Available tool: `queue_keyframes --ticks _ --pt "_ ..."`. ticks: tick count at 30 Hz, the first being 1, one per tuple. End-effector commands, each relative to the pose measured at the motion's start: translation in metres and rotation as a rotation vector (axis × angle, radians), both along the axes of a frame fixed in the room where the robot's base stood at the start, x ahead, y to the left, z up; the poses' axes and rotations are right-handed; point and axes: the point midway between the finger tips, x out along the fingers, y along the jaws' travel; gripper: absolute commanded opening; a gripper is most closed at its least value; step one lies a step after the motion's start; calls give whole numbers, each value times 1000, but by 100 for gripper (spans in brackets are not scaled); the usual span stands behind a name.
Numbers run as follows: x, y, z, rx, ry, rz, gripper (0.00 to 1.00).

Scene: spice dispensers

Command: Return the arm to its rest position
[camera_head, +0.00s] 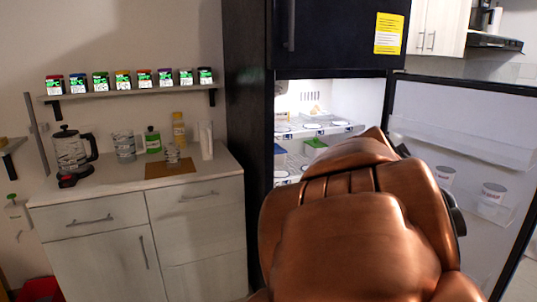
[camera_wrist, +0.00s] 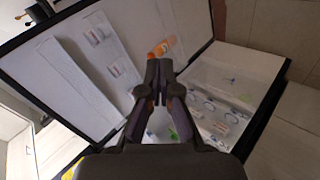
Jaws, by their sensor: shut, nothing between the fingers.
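My gripper (camera_wrist: 158,68) shows in the wrist view, its two dark fingers together and nothing between them. It points toward the inside of an open fridge. In the head view my copper-coloured arm stretches forward in front of the open fridge (camera_head: 358,92) and hides its lower part. The fridge door (camera_head: 460,105) is swung open to the right, close to the arm. The door (camera_wrist: 65,65) also shows at the left of the wrist view.
Fridge shelves hold several containers, including a green-lidded one (camera_head: 315,143). Door racks hold white cups (camera_head: 493,193). Left of the fridge, a counter (camera_head: 110,187) carries a kettle (camera_head: 70,150) and bottles. Above it, a wall shelf (camera_head: 130,94) holds several spice jars.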

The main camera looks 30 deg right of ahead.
Motion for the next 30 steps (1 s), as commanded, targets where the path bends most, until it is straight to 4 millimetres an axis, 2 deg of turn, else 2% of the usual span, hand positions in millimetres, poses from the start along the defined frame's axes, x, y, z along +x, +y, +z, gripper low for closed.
queue_keyframes --ticks 1,8,13,18,21,24,30 --pt "3 21 4 63 -10 14 0" --pt "4 115 -20 341 -4 59 0" --pt "-13 191 -26 535 59 97 0" --pt "-45 261 -25 701 166 135 0" --pt "-66 289 -24 766 232 149 0" --pt "-80 307 -22 808 276 161 0" --pt "-90 318 -23 832 305 166 0"
